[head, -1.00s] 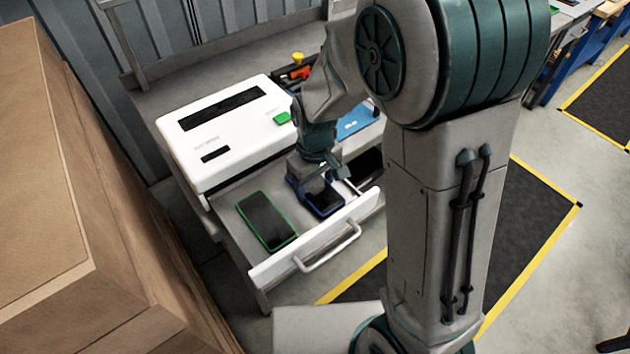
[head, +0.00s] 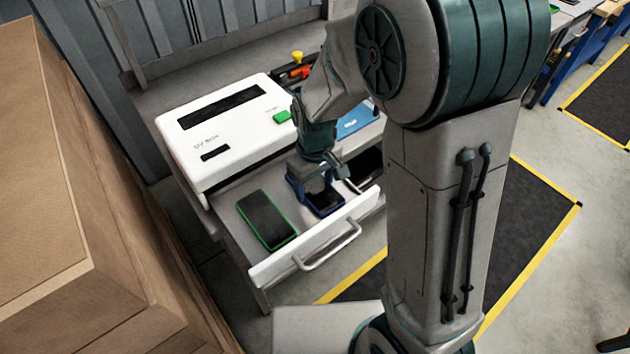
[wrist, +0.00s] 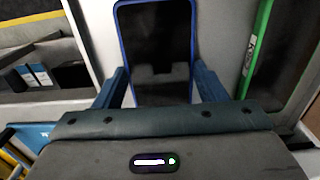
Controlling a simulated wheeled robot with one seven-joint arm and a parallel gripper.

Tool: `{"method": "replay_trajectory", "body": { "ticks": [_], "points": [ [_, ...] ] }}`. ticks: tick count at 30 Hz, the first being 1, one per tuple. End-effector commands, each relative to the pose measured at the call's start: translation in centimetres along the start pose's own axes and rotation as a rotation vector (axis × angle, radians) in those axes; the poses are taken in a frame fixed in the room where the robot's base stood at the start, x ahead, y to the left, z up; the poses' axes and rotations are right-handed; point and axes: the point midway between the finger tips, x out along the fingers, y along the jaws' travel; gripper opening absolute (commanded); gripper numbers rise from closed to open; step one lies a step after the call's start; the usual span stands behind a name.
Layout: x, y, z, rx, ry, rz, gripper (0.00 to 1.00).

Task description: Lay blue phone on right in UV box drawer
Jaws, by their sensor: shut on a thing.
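The white UV box (head: 225,130) stands on a grey bench with its drawer (head: 318,240) pulled out. A green-edged phone (head: 266,220) lies in the left part of the drawer. My gripper (head: 318,183) is over the drawer, shut on the blue phone (head: 324,204), to the right of the green one. In the wrist view the blue phone (wrist: 155,30) sits between my fingers (wrist: 160,78), with the green phone (wrist: 258,45) apart at its right. The phone looks flat, at or close to the drawer floor; I cannot tell whether it touches. My gripper hides its rear part.
A green button (head: 282,117) is on the box top. A blue item (head: 355,121) and red and yellow items (head: 297,70) lie on the bench beside the box. Large cartons (head: 95,210) stand at the left. The drawer's front wall has a handle (head: 328,249).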

Motion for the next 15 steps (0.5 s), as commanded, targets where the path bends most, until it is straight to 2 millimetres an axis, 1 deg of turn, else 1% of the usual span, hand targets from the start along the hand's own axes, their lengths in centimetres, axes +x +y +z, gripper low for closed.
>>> {"method": "replay_trajectory", "body": {
  "ticks": [2, 3, 4, 5, 12, 15],
  "points": [
    [-0.01, 0.0, 0.0, 0.0, 0.0, 0.0, 0.37],
    [-0.01, 0.0, 0.0, 0.0, 0.0, 0.0, 0.76],
    [-0.01, 0.0, 0.0, 0.0, 0.0, 0.0, 0.84],
    [-0.01, 0.0, 0.0, 0.0, 0.0, 0.0, 0.9],
    [0.01, 0.0, 0.02, 0.0, -0.001, 0.0, 0.9],
    [-0.29, 0.0, -0.01, 0.0, 0.0, 0.0, 0.9]
  ]
}}
